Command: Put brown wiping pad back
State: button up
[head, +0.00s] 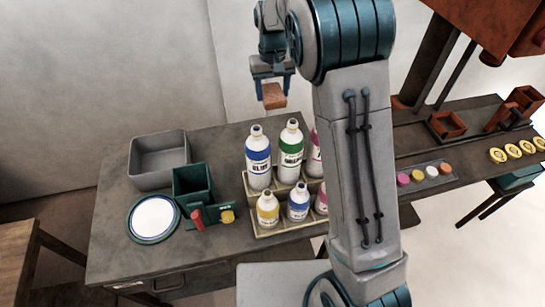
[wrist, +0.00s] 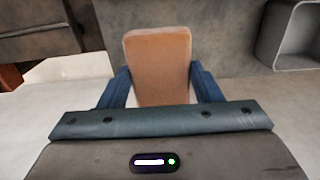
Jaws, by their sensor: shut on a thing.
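The brown wiping pad (head: 273,96) is held in my gripper (head: 271,84), above and beyond the back of the table, behind the bottles. In the wrist view the pad (wrist: 158,58) stands out between the two blue fingers of my gripper (wrist: 160,88), which are closed on its sides. The pad is clear of the table surface. Its lower end is hidden behind the gripper body in the wrist view. I cannot tell which spot is the pad's own place.
The table (head: 115,200) bears a grey open bin (head: 160,175), a green box (head: 193,170), a round white-topped dish (head: 154,218) and a stepped rack (head: 262,232) of several bottles. A side shelf (head: 470,130) holds coloured discs and brown blocks. Bare table lies behind the green box.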

aim_at(273, 155)
notch_tip(273, 155, down, 26)
jog(key=shift+w+f+b, duration=0.1)
jog(key=shift+w+b, duration=0.05)
jog(key=shift+b, duration=0.3)
jog(key=shift+f, duration=0.1)
jog(key=o, duration=0.9)
jog(key=shift+o, duration=0.2)
notch_tip(273, 155, up, 12)
jog(key=b, duration=0.1)
